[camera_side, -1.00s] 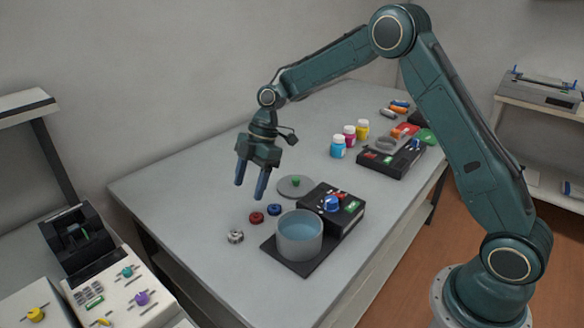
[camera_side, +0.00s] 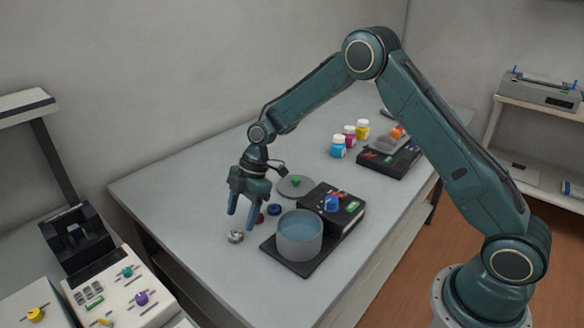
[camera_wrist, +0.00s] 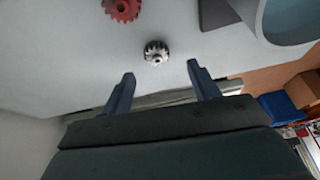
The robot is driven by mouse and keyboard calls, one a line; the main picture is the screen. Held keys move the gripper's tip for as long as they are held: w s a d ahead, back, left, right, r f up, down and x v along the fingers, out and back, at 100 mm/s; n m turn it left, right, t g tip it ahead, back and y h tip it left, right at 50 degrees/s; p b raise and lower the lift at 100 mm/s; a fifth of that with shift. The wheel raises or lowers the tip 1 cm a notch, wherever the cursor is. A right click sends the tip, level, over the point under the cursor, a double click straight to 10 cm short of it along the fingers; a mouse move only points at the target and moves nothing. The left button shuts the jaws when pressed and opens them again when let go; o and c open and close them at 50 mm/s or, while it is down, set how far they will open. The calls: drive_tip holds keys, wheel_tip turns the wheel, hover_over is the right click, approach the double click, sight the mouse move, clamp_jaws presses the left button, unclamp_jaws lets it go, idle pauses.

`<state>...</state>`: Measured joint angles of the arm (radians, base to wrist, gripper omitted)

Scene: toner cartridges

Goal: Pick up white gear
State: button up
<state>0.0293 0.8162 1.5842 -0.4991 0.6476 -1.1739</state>
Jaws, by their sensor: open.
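The white gear (camera_side: 235,237) lies flat on the grey table near its front left edge. It also shows in the wrist view (camera_wrist: 156,52), a little beyond the fingertips and between their lines. My gripper (camera_side: 241,220) is open and empty, with its two blue fingers pointing down, close above the gear in the side view. In the wrist view my gripper (camera_wrist: 160,70) has its fingers spread wide, and the gear is not between them.
A red gear (camera_side: 260,218) and a blue gear (camera_side: 274,210) lie close by. A pot of bluish liquid (camera_side: 299,237) stands on a dark base to the right. A grey disc (camera_side: 295,186) and several small bottles (camera_side: 349,135) stand farther back. Table left of the gears is clear.

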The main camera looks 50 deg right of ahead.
sight(235, 233)
drive_tip(key=shift+x, duration=2.4)
drive_tip(key=shift+w, duration=0.15)
drive_tip(key=c, duration=1.1)
